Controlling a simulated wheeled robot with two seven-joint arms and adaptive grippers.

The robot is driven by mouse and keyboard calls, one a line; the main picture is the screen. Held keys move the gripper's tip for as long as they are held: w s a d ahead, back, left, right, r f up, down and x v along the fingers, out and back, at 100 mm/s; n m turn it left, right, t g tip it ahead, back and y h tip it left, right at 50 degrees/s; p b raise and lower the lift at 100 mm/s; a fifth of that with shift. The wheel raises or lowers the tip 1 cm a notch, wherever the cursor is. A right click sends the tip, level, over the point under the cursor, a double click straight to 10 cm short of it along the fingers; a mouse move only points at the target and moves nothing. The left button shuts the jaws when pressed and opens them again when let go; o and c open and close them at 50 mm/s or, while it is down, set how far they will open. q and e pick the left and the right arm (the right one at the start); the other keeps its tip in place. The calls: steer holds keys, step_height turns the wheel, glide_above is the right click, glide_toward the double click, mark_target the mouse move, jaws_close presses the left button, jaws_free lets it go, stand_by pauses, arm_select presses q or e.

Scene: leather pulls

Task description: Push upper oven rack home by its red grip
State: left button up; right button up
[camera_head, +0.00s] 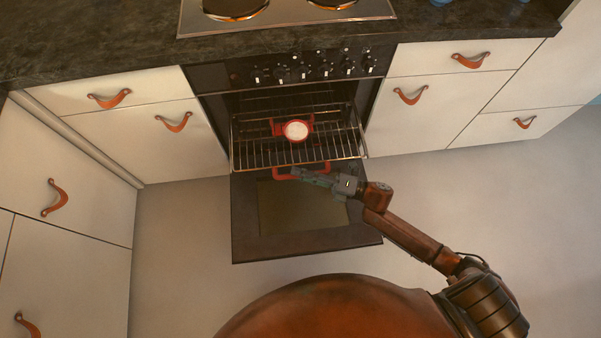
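The upper oven rack (259,150) is a wire shelf that sticks out of the open oven above the lowered door. Its red grip (283,177) shows at the front edge, partly hidden by my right gripper. My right gripper (302,174) reaches in from the right with its fingertips at the grip. At this size I cannot tell whether the fingers touch the grip or are closed. My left gripper is not in view.
A red dish with a white top (296,130) sits on the rack. The oven door (250,245) hangs open, flat below the rack. White cabinets with leather pulls flank the oven, and a hob (290,22) lies above. The floor (180,230) around the door is clear.

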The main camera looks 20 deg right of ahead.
steer(key=shift+c, duration=0.2)
jaws_close()
stand_by(0.4)
